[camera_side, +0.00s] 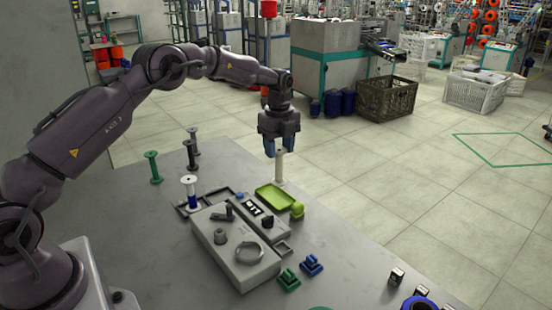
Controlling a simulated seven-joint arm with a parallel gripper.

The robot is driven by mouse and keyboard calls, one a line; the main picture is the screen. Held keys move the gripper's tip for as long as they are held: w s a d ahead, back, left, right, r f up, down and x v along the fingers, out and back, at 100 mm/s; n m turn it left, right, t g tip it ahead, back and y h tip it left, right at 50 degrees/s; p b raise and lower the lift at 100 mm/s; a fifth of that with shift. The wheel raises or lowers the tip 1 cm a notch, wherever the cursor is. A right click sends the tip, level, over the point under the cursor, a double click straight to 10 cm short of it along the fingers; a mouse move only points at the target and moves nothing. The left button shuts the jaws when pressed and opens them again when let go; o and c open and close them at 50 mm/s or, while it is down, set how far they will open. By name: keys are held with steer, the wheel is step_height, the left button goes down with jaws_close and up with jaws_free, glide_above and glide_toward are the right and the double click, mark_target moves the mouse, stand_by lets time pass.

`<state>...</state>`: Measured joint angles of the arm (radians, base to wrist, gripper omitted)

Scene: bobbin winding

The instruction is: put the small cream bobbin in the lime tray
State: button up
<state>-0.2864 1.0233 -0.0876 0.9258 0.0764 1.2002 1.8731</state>
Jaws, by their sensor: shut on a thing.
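The small cream bobbin (280,170) is upright beneath my gripper (279,152), which points straight down. The fingers are shut on the bobbin's top end. Its lower end shows just behind the far rim of the lime tray (268,201); I cannot tell whether it touches the table. The lime tray is shallow and looks empty. It lies near the table's far edge, beside the grey winding unit.
A grey winding unit (237,262) with knobs fills the table's middle. A green bobbin (154,168), dark bobbins (190,156) and a white-and-blue bobbin (190,190) stand left. Green (288,280) and blue blocks (311,265) lie in front.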

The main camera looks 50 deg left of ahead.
steer(key=w+a+f+n, duration=0.1)
steer(key=a+f, duration=0.2)
steer(key=f, duration=0.2)
steer(key=shift+w+a+f, duration=0.15)
steer(key=shift+a+f, duration=0.05)
steer(key=shift+f, duration=0.15)
stand_by(0.3)
steer(key=shift+f, duration=0.5)
stand_by(1.3)
steer(key=shift+f, duration=0.35)
steer(key=o, duration=0.8)
steer(key=shift+o, duration=0.2)
